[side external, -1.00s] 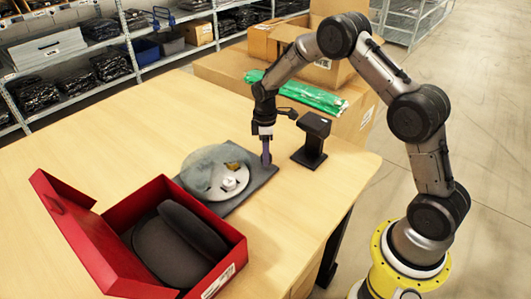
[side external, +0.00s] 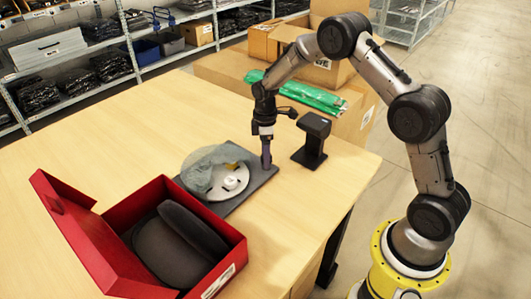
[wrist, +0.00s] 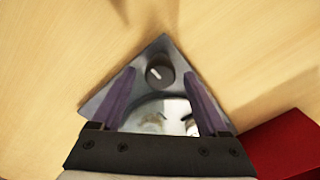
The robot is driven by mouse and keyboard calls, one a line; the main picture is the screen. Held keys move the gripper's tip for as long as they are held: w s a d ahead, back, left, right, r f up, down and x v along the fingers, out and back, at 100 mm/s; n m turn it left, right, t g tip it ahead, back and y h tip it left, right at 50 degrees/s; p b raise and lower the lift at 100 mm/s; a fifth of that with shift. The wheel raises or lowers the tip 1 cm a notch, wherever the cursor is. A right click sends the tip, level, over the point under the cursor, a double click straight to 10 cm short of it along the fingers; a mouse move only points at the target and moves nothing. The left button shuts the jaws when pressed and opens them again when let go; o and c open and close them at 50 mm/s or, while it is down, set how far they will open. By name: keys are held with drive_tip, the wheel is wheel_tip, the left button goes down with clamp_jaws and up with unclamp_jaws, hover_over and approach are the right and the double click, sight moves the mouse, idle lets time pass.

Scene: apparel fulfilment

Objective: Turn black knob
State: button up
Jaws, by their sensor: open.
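The black knob (wrist: 158,73), round with a short white mark, sits near the corner of a dark grey base plate (wrist: 106,96) on the table. In the wrist view my gripper (wrist: 160,76) is open, with one purple finger on each side of the knob. I see no clear contact. In the side view my gripper (side external: 266,158) points down over the far right end of the base plate (side external: 258,180), and the knob is hidden there.
An open red box (side external: 225,263) with a dark item inside stands at the front left. A black stand (side external: 312,140) is close to the right of my gripper. Cardboard boxes with a green package (side external: 303,91) are behind. The left of the table (side external: 120,130) is clear.

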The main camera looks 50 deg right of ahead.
wheel_tip(320, 180, up, 14)
idle(0.6)
